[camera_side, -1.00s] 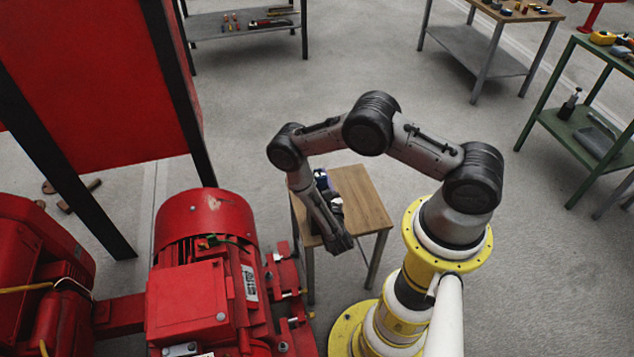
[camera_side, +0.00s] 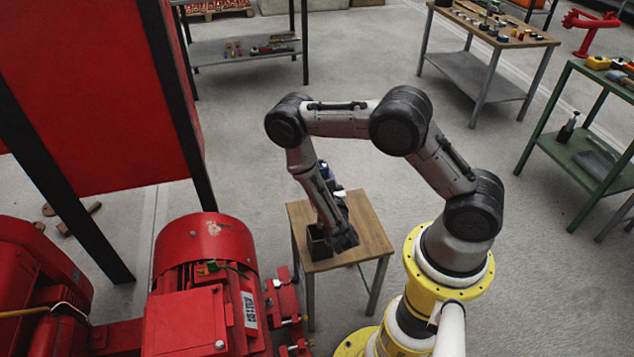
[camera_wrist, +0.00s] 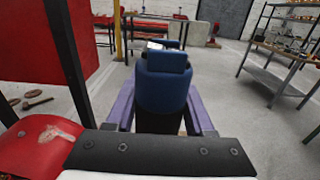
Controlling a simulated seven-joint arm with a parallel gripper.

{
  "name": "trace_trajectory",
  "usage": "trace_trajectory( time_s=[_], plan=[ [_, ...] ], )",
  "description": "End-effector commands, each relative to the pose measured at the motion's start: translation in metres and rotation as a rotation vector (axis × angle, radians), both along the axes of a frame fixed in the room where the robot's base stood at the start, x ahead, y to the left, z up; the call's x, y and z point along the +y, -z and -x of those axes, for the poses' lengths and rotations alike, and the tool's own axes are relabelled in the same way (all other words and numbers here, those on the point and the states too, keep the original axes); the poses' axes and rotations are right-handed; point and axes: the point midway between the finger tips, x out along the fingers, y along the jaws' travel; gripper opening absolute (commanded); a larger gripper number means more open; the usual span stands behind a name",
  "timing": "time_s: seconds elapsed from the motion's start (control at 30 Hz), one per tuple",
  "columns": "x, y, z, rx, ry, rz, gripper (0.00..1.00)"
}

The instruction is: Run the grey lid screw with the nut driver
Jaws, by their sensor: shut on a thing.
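My gripper (camera_wrist: 162,108), with purple fingers, is shut on a blue tool that I take to be the nut driver (camera_wrist: 165,85). Its blue body stands between the fingers in the wrist view, and its far end is hidden. In the side view the blue tool (camera_side: 325,170) shows partly behind my arm, above the small wooden table (camera_side: 368,235). I cannot make out the grey lid screw in either view. A red motor (camera_side: 205,245) with a box on its side (camera_side: 185,320) stands left of the table.
A black open holder (camera_side: 318,242) stands on the small table beside my wrist. A red panel on dark posts (camera_side: 90,90) rises at the left. Benches with tools (camera_side: 490,25) and a green shelf (camera_side: 580,150) stand farther off. The floor between is clear.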

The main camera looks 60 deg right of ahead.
Motion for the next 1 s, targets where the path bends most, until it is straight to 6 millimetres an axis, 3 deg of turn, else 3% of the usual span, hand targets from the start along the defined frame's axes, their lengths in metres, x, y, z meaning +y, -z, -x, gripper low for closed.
trace_trajectory(
  time_s=[0.3,0.6,0.83,1.0],
  plan=[
    [0.0,-0.091,-0.001,-0.012,0.0,0.001,0.0],
    [0.0,-0.154,0.0,-0.011,0.0,0.0,0.0],
    [0.0,-0.181,-0.001,-0.01,0.0,0.001,0.0],
    [0.027,-0.178,-0.017,-0.004,-0.074,-0.002,0.0]
  ],
)
